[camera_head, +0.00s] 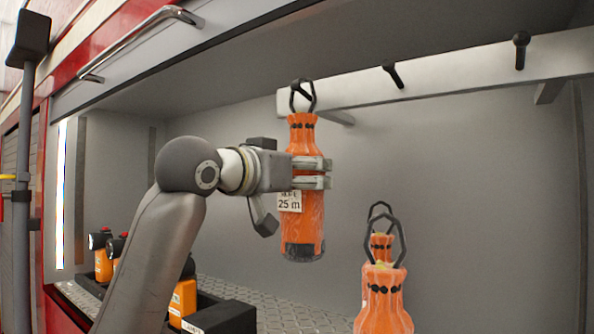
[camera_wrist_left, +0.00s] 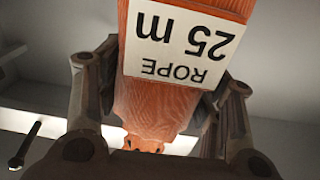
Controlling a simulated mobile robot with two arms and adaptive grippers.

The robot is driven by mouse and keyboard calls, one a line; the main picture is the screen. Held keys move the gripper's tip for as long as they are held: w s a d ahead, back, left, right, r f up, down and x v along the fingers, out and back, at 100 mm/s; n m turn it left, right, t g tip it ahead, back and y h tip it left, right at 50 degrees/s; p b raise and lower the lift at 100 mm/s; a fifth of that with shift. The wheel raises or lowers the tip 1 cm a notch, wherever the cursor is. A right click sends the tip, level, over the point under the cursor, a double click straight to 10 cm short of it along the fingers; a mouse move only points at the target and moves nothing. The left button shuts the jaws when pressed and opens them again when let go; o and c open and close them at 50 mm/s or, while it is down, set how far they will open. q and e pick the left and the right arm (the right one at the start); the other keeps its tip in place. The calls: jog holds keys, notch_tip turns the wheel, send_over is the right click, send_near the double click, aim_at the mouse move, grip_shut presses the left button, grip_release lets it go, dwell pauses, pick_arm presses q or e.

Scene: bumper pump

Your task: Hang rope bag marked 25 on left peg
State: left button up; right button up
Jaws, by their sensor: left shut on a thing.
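The orange rope bag marked 25 m (camera_head: 304,228) hangs upright in my left gripper (camera_head: 312,173), whose fingers are shut around its middle. Its white label with ROPE 25 m (camera_wrist_left: 180,45) fills much of the left wrist view. The bag's dark loop (camera_head: 291,100) is at the left end of the pale rail (camera_head: 345,95), at the left peg (camera_head: 303,91). The peg shows within the loop's outline; I cannot tell whether the loop is around it or in front of it. My right gripper is not in view.
A middle peg (camera_head: 392,76) and a right peg (camera_head: 521,50) on the rail are bare. Two more orange bags with dark loops stand at the lower right, the nearer one (camera_head: 383,305) in front. Orange lamps (camera_head: 103,258) sit in dark holders at the lower left.

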pick_arm(q)
jog(key=shift+w+d+r, duration=0.15)
jog(key=shift+d+r, duration=0.05)
jog(key=shift+w+d+f, duration=0.2)
jog(key=shift+w+f, duration=0.05)
jog(key=shift+f, duration=0.25)
jog(key=shift+w+d+f, duration=0.15)
jog(key=shift+w+f, duration=0.1)
jog(key=shift+f, duration=0.4)
jog(key=o, duration=1.8)
jog(key=shift+c, duration=0.2)
